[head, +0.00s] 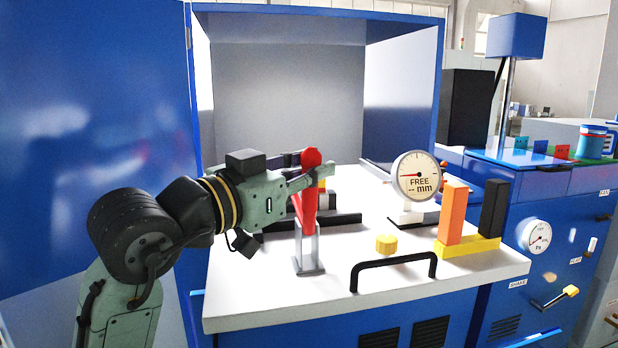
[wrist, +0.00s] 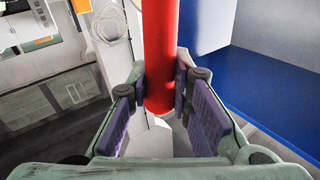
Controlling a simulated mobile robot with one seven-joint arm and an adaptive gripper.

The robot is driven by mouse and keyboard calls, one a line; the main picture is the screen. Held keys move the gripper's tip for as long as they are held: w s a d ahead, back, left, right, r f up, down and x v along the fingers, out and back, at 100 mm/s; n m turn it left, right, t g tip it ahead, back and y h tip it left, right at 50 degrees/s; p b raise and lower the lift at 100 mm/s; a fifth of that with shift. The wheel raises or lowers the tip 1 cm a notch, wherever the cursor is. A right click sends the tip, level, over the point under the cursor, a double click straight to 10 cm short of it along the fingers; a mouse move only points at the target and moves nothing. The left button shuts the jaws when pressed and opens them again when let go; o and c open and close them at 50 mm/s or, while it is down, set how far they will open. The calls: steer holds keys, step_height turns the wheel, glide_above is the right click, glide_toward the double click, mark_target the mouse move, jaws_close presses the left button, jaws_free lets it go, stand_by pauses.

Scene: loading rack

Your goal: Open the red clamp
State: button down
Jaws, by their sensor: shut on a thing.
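The red clamp (head: 308,199) stands near the left front of the white table, its red lever upright on a grey metal post and base (head: 308,252). A red round knob tops the lever. My gripper (head: 308,176) reaches in from the left in the head view, its fingers around the upper part of the lever. In the wrist view, my gripper (wrist: 163,95) has its purple pads at both sides of the red lever (wrist: 160,45). Part of the lever is hidden behind a finger in the head view.
A dial gauge (head: 418,176) marked FREE stands on the white table (head: 240,303) to the right. A yellow knob (head: 386,243), a black handle (head: 393,261) and an orange and black block fixture (head: 454,212) are nearby. A blue cabinet wall (head: 95,100) rises at the left.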

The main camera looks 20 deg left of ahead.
steer(key=s+d+f+m+t+h+b, duration=0.2)
steer(key=m+b, duration=0.6)
steer(key=b, duration=0.4)
steer(key=s+d+f+h, duration=0.1)
steer(key=s+h, duration=0.1)
steer(key=s, duration=0.1)
steer(key=shift+d+m+h, duration=0.2)
steer(key=shift+m+h, duration=0.2)
steer(key=c, duration=1.4)
jaws_free()
steer(key=shift+c, duration=0.2)
steer(key=s+a+f, duration=0.2)
steer(key=s+a, duration=0.6)
steer(key=s, duration=0.6)
steer(key=shift+a, duration=0.35)
